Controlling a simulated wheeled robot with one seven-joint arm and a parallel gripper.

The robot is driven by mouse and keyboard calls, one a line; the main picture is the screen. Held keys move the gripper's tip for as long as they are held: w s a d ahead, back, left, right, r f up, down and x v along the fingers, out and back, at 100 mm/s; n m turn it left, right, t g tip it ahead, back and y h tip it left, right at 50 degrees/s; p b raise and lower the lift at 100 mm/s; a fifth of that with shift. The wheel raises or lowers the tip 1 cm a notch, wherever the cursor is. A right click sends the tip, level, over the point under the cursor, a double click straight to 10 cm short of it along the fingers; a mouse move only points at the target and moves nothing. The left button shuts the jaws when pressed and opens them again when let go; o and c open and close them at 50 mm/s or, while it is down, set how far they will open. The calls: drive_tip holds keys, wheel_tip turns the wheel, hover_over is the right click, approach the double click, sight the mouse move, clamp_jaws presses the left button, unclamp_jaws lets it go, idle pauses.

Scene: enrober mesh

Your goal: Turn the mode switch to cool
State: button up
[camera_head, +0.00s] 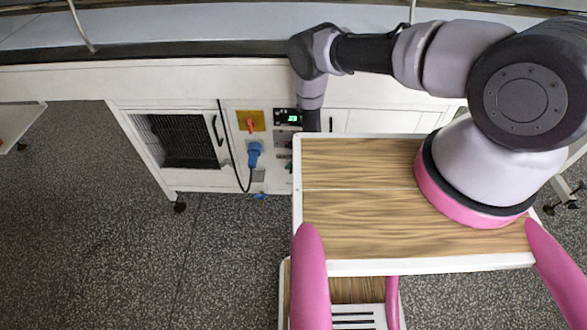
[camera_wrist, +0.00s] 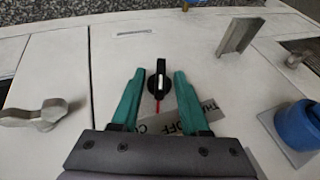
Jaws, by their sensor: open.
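The mode switch (camera_wrist: 160,82) is a black knob with a white line along its handle, in the middle of the wrist view. A thin red mark extends from it toward my gripper. A grey label plate (camera_wrist: 212,108) beside it carries tilted lettering; "OFF" is readable, while the other words are partly covered. My gripper (camera_wrist: 158,75) has two teal fingers, open, one on each side of the switch with gaps between. I cannot tell how deep the fingertips reach. In the head view my gripper and the switch are hidden behind my wooden top.
The white cabinet panel carries a metal lever (camera_wrist: 36,115) at left, an upright metal handle (camera_wrist: 238,37) and a blue plug (camera_wrist: 298,124) at right. The head view shows a red switch on a yellow plate (camera_head: 250,121), a lit green display (camera_head: 289,117) and a black cable (camera_head: 234,160).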

clamp_jaws()
drive_tip(key=shift+s+d+f+y, duration=0.1)
drive_tip(key=shift+d+y, duration=0.2)
drive_tip(key=shift+f+m+y, duration=0.1)
drive_tip(key=shift+m+y, duration=0.3)
drive_tip(key=shift+y, duration=1.5)
unclamp_jaws()
